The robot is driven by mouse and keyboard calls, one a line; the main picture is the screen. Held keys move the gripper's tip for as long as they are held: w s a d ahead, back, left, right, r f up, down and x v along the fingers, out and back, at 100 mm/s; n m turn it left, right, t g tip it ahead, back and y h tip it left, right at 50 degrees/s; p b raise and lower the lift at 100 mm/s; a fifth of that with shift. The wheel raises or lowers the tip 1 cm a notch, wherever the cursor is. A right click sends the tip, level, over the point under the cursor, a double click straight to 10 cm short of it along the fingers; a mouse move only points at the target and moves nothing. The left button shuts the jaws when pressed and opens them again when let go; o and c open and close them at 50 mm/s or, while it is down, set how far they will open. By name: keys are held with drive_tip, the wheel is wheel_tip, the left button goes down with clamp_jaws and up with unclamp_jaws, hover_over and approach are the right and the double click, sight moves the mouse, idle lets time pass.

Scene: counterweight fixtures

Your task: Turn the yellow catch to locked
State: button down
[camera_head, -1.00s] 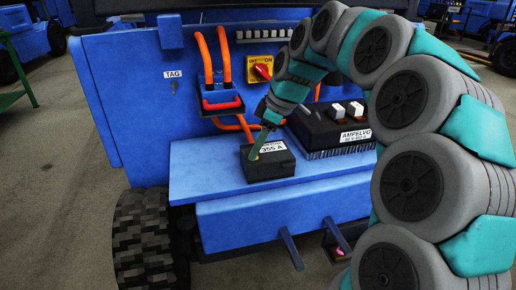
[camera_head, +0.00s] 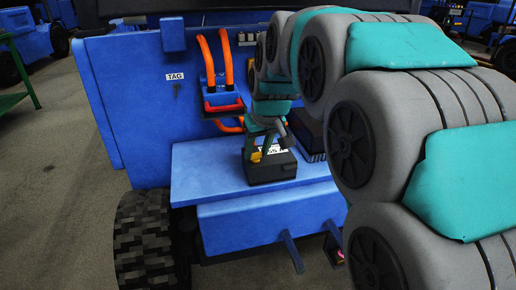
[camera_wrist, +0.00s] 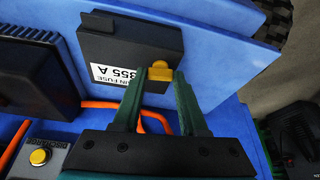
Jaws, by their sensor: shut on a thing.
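The yellow catch (camera_wrist: 160,72) sits on the edge of the black fuse box (camera_wrist: 125,42) in the wrist view. It also shows small in the head view (camera_head: 256,157), at the upper front of the fuse box (camera_head: 270,174). My gripper (camera_wrist: 161,80) has its two green fingers closed on either side of the catch, with the tips touching it. In the head view my gripper (camera_head: 262,150) comes down onto the box from above. The catch's far side is hidden by the fingers, and I cannot read a locked mark.
The fuse box stands on a blue shelf (camera_head: 205,165). Orange cables (camera_head: 206,62) and a red handle (camera_head: 222,106) are behind it. My arm covers much of the right side. In the wrist view a yellow button (camera_wrist: 39,156) sits at lower left.

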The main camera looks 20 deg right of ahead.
drive_tip(key=shift+a+m+h, duration=0.1)
drive_tip(key=shift+m+h, duration=0.2)
drive_tip(key=shift+m, duration=0.6)
drive_tip(key=shift+c, duration=2.2)
unclamp_jaws()
drive_tip(key=shift+r, duration=0.15)
drive_tip(key=v, duration=0.7)
drive_tip(key=shift+s+r, duration=0.2)
drive_tip(key=shift+s, duration=0.05)
drive_tip(key=s+f+g, duration=0.2)
drive_tip(key=s+f, duration=0.4)
drive_tip(key=s, duration=0.4)
drive_tip(key=s+f+g+p, duration=0.1)
drive_tip(key=s+f+g, duration=0.1)
drive_tip(key=s+f, duration=0.4)
drive_tip(key=s+f+g, duration=0.2)
drive_tip(key=s+f, duration=0.4)
drive_tip(key=s, duration=0.9)
drive_tip(key=shift+f+p, duration=0.25)
drive_tip(key=shift+p, duration=0.05)
